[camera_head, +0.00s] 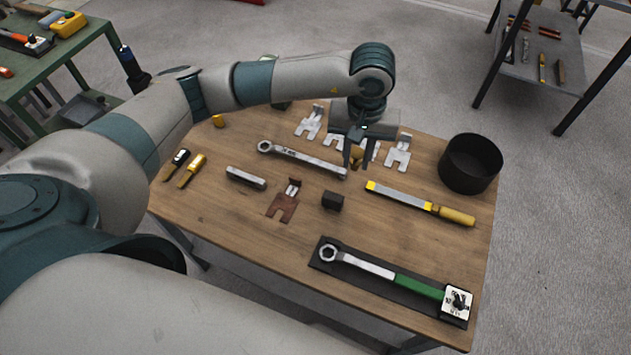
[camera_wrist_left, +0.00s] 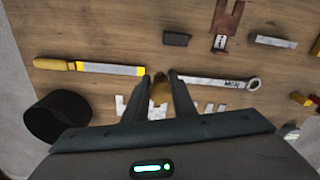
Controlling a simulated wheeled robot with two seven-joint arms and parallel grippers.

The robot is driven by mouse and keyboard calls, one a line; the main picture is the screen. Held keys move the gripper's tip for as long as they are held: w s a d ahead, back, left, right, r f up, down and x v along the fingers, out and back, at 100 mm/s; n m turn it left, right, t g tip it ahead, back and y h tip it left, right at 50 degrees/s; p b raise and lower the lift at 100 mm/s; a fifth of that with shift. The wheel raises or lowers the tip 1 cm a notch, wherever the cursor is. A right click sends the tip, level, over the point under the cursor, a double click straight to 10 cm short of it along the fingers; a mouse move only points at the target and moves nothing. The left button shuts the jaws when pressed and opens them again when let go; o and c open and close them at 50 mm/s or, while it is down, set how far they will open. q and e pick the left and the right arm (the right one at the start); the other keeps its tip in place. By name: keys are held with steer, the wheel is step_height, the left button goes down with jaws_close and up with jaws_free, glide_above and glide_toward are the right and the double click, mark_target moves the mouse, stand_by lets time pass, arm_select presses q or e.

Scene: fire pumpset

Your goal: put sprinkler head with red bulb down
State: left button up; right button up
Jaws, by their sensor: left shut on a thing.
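My left gripper (camera_head: 360,165) is over the back middle of the wooden table, pointing down. It is shut on a small brass-coloured piece, which looks like the sprinkler head (camera_head: 357,157). In the left wrist view the sprinkler head (camera_wrist_left: 159,92) sits between the two fingers of the left gripper (camera_wrist_left: 160,78). Its red bulb cannot be made out. Whether the piece touches the table is unclear. My right gripper is in neither view.
The wooden table (camera_head: 230,215) holds a ring spanner (camera_head: 300,158) and several slotted plates (camera_head: 398,153) close to the gripper. A torque wrench (camera_head: 395,279) lies in front. Bare wood shows between them.

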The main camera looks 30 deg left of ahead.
arm_select(q)
steer(key=shift+n, duration=0.8)
steer(key=w+d+b, duration=0.1)
steer(key=w+d+r+b, duration=0.1)
steer(key=w+d, duration=0.1)
steer(key=shift+w+r, duration=0.15)
steer(key=shift+w, duration=0.1)
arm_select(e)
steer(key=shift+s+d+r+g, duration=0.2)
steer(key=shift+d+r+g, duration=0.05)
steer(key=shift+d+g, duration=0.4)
